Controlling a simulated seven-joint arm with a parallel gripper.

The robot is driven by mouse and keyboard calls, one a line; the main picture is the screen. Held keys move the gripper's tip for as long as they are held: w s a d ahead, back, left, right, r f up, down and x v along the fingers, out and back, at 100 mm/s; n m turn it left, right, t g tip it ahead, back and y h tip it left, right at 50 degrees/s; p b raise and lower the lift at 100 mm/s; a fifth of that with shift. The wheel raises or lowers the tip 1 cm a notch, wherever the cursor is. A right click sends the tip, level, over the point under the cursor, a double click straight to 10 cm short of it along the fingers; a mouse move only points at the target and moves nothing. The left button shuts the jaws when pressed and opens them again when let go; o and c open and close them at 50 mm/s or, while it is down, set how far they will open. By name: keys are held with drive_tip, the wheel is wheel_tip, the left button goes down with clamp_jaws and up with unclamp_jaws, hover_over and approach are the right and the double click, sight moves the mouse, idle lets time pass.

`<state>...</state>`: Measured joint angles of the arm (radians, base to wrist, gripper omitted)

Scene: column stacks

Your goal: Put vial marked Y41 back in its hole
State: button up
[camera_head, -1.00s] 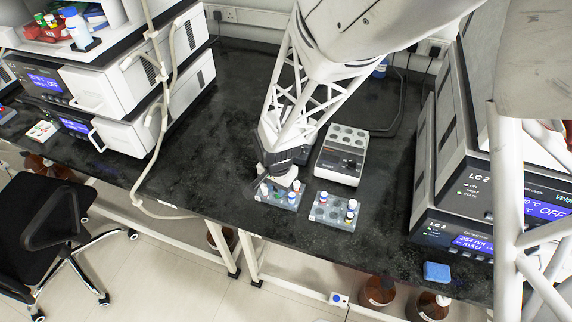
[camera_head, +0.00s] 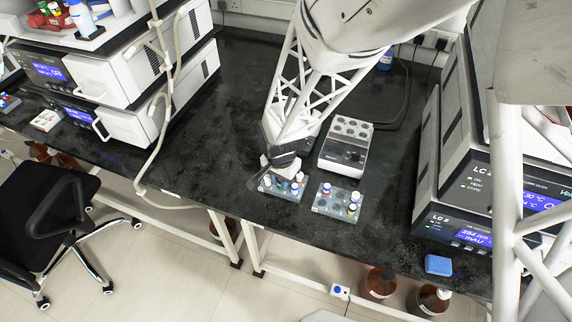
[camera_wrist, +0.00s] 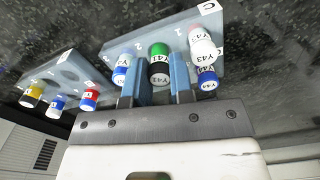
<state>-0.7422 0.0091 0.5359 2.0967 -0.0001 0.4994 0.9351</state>
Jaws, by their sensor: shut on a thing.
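My gripper (camera_wrist: 158,75) has its two blue fingers closed on a vial (camera_wrist: 159,64) with a green part and a black part. Its white label appears to read Y41. In the wrist view the vial is over the pale rack marked C (camera_wrist: 207,9); I cannot tell whether its end is in a hole. A blue-and-white vial (camera_wrist: 122,68) is just left of the fingers, and labelled vials (camera_wrist: 202,46) are just right of them. In the head view my gripper (camera_head: 282,168) is over the left rack (camera_head: 268,191) and hides part of it.
A second rack (camera_head: 330,211) with several vials stands to the right; the wrist view shows its yellow, blue and red vials (camera_wrist: 57,103). A grey block device (camera_head: 343,152) stands behind it. Instruments flank the bench (camera_head: 250,95). A blue sponge (camera_head: 438,265) lies front right.

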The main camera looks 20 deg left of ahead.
drive_tip(key=shift+f, duration=0.4)
drive_tip(key=o, duration=1.1)
drive_tip(key=shift+c, duration=0.2)
drive_tip(key=shift+o, duration=0.4)
drive_tip(key=shift+r, duration=2.95)
